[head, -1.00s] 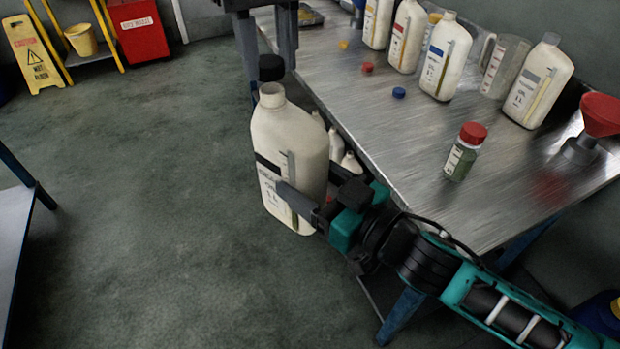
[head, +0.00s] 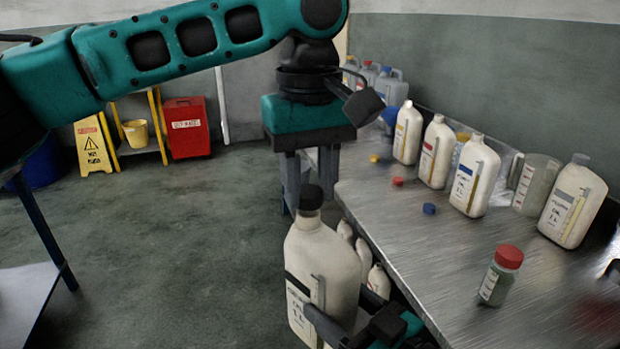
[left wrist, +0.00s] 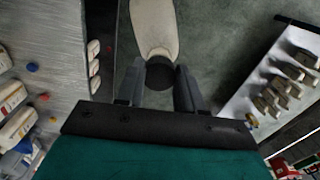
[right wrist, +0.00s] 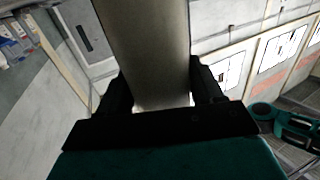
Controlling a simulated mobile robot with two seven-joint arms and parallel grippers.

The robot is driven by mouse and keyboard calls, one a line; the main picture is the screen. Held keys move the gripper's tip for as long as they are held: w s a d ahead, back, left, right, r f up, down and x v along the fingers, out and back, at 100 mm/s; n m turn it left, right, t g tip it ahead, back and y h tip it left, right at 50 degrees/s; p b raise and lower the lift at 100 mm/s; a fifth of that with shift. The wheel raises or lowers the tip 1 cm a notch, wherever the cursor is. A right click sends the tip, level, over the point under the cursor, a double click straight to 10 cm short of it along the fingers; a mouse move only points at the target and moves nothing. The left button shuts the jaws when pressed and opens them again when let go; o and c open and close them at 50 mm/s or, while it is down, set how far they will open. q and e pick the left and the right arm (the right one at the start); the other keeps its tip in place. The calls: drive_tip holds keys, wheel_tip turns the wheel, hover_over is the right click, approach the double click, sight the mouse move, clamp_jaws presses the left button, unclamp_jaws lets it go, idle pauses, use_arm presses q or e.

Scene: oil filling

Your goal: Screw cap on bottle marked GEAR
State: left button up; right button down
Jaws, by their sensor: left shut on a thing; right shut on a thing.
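A white bottle (head: 318,262) with a dark band is upright beside the table's left edge; its label is too small to read. It also shows in the left wrist view (left wrist: 153,25) and right wrist view (right wrist: 145,50). My right gripper (head: 346,314) is shut around its lower body. A black cap (head: 311,197) sits at the top of the bottle's neck with no clear gap; how far it is threaded cannot be told. My left gripper (head: 308,184) points down from above, shut on the cap, which shows between its fingers in the left wrist view (left wrist: 160,75).
The metal table (head: 400,240) on the right holds several white bottles, a clear jug (head: 535,185), a red-capped jar (head: 500,277) and loose blue (head: 428,208), red (head: 398,181) and yellow (head: 374,158) caps. Open floor (head: 190,250) lies left of the bottle.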

use_arm(q)
drive_tip(key=shift+f, duration=0.6)
drive_tip(key=shift+f, duration=0.6)
